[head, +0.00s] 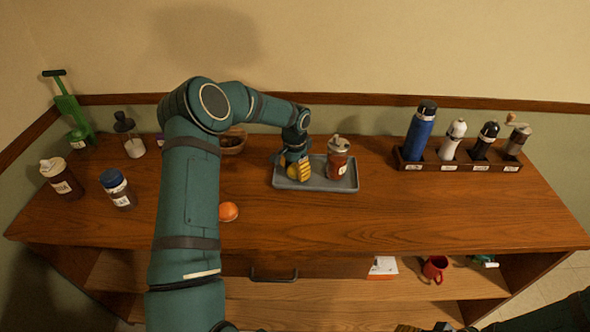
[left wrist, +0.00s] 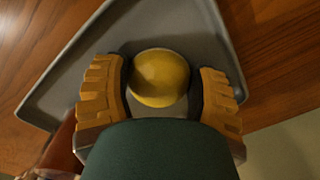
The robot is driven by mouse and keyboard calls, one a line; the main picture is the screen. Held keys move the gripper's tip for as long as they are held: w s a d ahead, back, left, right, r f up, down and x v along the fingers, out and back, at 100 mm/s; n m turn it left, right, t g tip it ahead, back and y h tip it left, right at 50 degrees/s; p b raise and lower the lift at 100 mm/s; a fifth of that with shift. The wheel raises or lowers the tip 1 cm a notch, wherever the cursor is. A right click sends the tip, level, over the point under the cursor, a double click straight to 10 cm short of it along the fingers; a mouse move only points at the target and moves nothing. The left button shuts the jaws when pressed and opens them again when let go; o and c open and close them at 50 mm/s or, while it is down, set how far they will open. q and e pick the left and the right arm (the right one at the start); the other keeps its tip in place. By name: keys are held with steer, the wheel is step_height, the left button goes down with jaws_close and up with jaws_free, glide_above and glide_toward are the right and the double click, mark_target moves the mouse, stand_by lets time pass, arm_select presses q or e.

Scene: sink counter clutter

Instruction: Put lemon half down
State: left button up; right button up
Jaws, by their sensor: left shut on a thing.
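The lemon half (head: 293,171) is yellow and rounded. My left gripper (head: 298,171) is shut on it, over the left part of a grey tray (head: 318,186). In the left wrist view the lemon half (left wrist: 160,78) sits between the two ribbed orange fingers of the gripper (left wrist: 160,88), with the tray (left wrist: 208,30) behind it. I cannot tell whether the lemon half touches the tray. My right arm enters at the bottom right of the head view; its gripper (head: 422,327) is mostly cut off by the bottom edge.
A red-brown shaker jar (head: 338,158) stands on the tray, right of my left gripper. An orange round thing (head: 228,211) lies on the counter. A wooden rack (head: 460,164) holds bottles and grinders at right. Jars (head: 118,188) stand at left. The counter's front right is clear.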

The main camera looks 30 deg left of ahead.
mark_target(295, 166)
arm_select(q)
steer(key=shift+r, duration=0.1)
steer(key=shift+f, duration=0.2)
steer(key=o, duration=1.2)
steer(key=shift+r, duration=0.1)
steer(key=shift+r, duration=0.25)
step_height(295, 166, up, 12)
steer(key=shift+f+p, duration=0.15)
steer(key=shift+p, duration=0.55)
